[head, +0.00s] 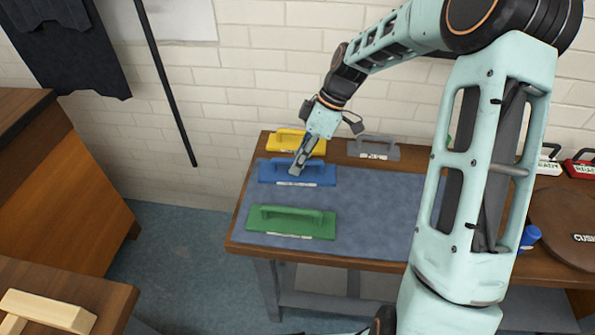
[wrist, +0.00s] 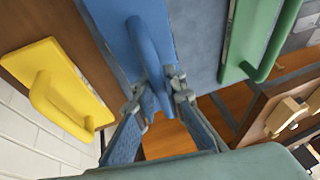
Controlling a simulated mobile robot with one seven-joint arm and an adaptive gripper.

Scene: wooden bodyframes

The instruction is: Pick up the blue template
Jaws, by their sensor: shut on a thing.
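The blue template (head: 273,172) is a flat blue plate with a raised handle and a pale label on its front edge. It lies on the blue-grey mat (head: 375,205), near the mat's back left corner. My gripper (head: 297,168) reaches down onto its handle from behind. In the wrist view the blue template (wrist: 120,25) fills the top middle, and my gripper's fingers (wrist: 158,92) stand on both sides of the handle, shut on it. The template appears to rest on the mat; I cannot tell any gap beneath it.
A yellow template (head: 283,141) lies just behind the blue one, and a green template (head: 290,221) lies in front. A grey one (head: 373,148) is to the right at the back. A round brown disc (head: 565,225) and a blue cup-like object (head: 530,237) stand at the right.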

